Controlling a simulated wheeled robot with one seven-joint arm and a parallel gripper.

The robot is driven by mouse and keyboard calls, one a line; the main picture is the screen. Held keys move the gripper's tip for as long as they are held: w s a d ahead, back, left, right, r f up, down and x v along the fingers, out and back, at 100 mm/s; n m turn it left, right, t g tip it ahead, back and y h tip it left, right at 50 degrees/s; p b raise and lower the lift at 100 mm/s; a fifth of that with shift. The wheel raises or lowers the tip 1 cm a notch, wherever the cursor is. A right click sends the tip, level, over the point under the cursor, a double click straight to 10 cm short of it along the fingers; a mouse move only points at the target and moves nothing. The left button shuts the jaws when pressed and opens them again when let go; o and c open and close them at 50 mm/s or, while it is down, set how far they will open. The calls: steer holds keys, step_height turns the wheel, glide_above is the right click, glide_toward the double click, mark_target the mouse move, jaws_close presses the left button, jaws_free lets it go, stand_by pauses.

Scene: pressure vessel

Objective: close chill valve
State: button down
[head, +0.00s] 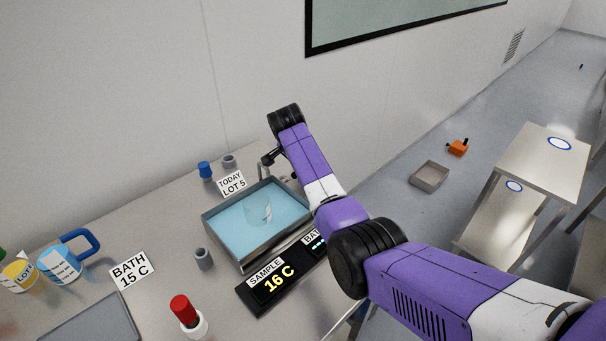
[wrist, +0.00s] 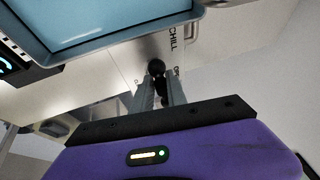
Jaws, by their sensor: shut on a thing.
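In the wrist view a round black knob (wrist: 156,67) sits beside the printed word CHILL (wrist: 173,37), close to the bath's edge. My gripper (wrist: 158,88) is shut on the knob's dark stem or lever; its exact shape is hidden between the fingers. In the head view my gripper (head: 268,160) is at the far side of the bath, mostly behind my arm. The metal bath (head: 222,240) holds pale blue water with a clear vessel standing in it. The valve itself cannot be made out in the head view.
A display reading SAMPLE 16 C (head: 275,282) stands in front of the bath. A red-topped bottle (head: 188,315), a grey cylinder (head: 203,259), a blue-handled jug (head: 62,265) and a blue cylinder (head: 205,170) stand on the bench. The wall is close behind.

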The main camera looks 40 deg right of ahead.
steer(key=shift+w+m, duration=0.1)
steer(key=shift+m, duration=0.2)
stand_by(0.4)
steer(key=c, duration=1.3)
jaws_free()
steer(key=shift+c, duration=0.2)
steer(key=b+v, duration=0.1)
steer(key=v, duration=0.7)
steer(key=shift+b, duration=0.3)
